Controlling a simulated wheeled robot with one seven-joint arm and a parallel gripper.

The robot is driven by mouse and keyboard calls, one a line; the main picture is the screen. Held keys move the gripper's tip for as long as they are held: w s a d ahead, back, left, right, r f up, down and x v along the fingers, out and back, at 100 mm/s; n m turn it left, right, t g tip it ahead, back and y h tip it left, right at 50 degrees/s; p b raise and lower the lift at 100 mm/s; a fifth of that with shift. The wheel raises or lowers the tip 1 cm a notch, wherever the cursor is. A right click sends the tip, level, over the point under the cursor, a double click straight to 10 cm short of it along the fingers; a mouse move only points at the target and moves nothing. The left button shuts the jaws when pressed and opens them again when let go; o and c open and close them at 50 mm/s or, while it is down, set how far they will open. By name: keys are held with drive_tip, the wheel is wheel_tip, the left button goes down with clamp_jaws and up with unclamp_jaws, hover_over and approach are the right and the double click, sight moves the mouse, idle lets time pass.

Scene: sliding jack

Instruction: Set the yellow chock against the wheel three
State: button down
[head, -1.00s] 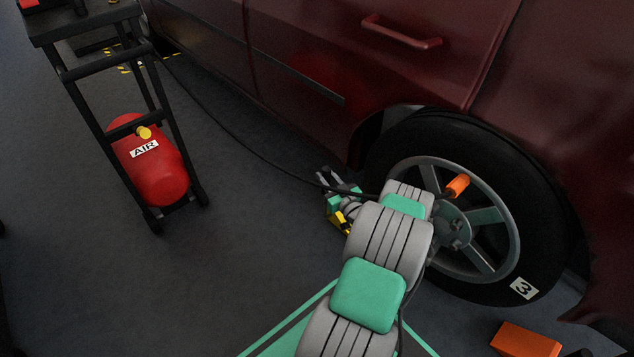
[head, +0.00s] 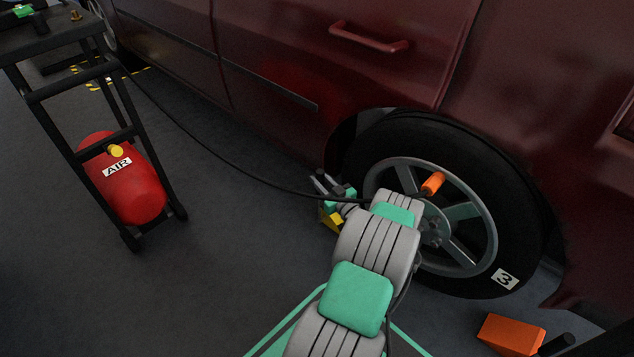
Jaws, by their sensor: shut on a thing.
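Wheel three (head: 528,190) is a black tyre with a grey spoked rim and a white "3" label, under the dark red car at right. My gripper (head: 334,192) is shut on the yellow chock (head: 331,219), low beside the left, front side of the tyre. Only part of the chock shows; my gripper and arm hide the rest. My arm also covers the lower left of the wheel, so I cannot tell whether chock and tyre touch.
A black cart with a red AIR tank (head: 130,190) stands at left. A dark hose (head: 210,140) runs from it towards my arm. An orange block (head: 510,335) lies at lower right. An orange grip (head: 433,184) shows at the wheel. The floor between cart and arm is clear.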

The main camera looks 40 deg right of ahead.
drive_tip(key=s, duration=0.6)
drive_tip(key=shift+d+f, duration=0.1)
drive_tip(key=shift+f, duration=0.1)
drive_tip(key=shift+s+f, duration=0.2)
drive_tip(key=shift+s, duration=0.25)
drive_tip(key=shift+f, duration=0.1)
idle(0.5)
